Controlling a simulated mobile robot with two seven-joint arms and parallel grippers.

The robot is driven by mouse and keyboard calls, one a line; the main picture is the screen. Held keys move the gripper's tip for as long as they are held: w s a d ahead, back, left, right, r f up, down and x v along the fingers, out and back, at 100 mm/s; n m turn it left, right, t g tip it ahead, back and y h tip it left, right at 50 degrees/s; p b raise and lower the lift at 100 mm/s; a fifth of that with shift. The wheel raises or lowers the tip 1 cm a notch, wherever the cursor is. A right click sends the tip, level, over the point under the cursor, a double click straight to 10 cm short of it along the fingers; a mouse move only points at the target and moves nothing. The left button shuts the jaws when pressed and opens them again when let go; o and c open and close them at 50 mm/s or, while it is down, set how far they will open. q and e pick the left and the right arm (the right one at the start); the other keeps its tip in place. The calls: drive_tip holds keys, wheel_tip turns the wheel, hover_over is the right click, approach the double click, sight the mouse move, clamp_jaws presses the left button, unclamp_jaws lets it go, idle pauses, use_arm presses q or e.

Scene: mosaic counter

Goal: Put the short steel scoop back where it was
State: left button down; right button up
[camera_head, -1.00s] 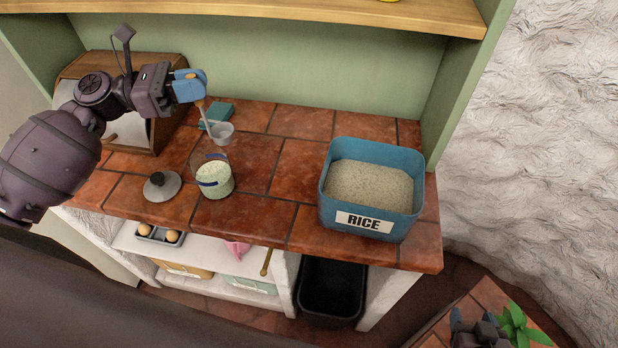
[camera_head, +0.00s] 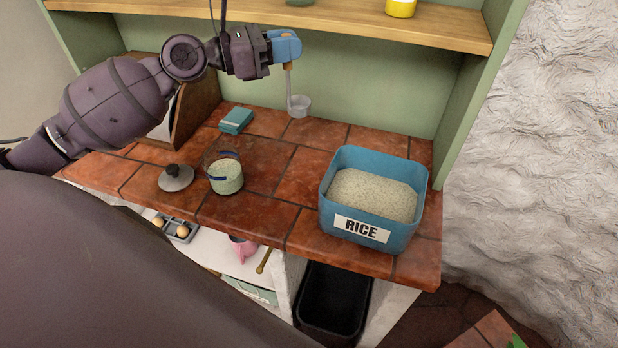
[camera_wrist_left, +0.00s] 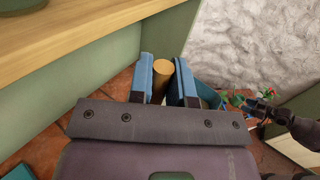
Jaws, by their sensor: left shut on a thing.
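The steel scoop (camera_head: 299,106) has a small round bowl, a thin shaft and a wooden handle. It hangs bowl-down in front of the green back wall. My left gripper (camera_head: 288,62) is shut on the top of its handle. In the left wrist view the wooden handle end (camera_wrist_left: 162,75) sits between the blue fingers of my left gripper (camera_wrist_left: 164,85). The bowl shows over the back of the counter; I cannot tell whether it touches anything. My right gripper (camera_wrist_left: 264,107) shows small and dark in the left wrist view, its jaws unclear.
The tiled counter (camera_head: 275,190) holds a blue rice bin (camera_head: 345,231), a rice-filled pail (camera_head: 226,178), a grey lid (camera_head: 176,178), and a teal block (camera_head: 236,120). A wooden shelf (camera_head: 350,27) runs above. A wooden box (camera_head: 198,105) stands at the left.

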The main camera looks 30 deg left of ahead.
use_arm(q)
drive_tip(key=shift+w+a+r, duration=0.1)
wheel_tip(320, 180, down, 15)
drive_tip(key=b, duration=0.4)
drive_tip(key=shift+r, duration=0.15)
drive_tip(key=shift+f+b, duration=1)
drive_tip(key=shift+f, duration=1.65)
drive_tip(key=c, duration=1.1)
unclamp_jaws()
drive_tip(key=shift+f, duration=0.1)
drive_tip(key=shift+o, duration=0.2)
approach(290, 114)
drive_tip(key=f, duration=0.1)
drive_tip(key=s+a+f, duration=0.1)
drive_tip(key=f, duration=0.3)
drive_tip(key=shift+s+a+f, duration=0.1)
drive_tip(key=shift+s+a, duration=0.05)
drive_tip(key=shift+s, duration=0.25)
use_arm(e)
wheel_tip(290, 114, down, 9)
drive_tip(key=s+g, duration=0.1)
drive_tip(key=s, duration=0.1)
drive_tip(key=shift+s, duration=0.15)
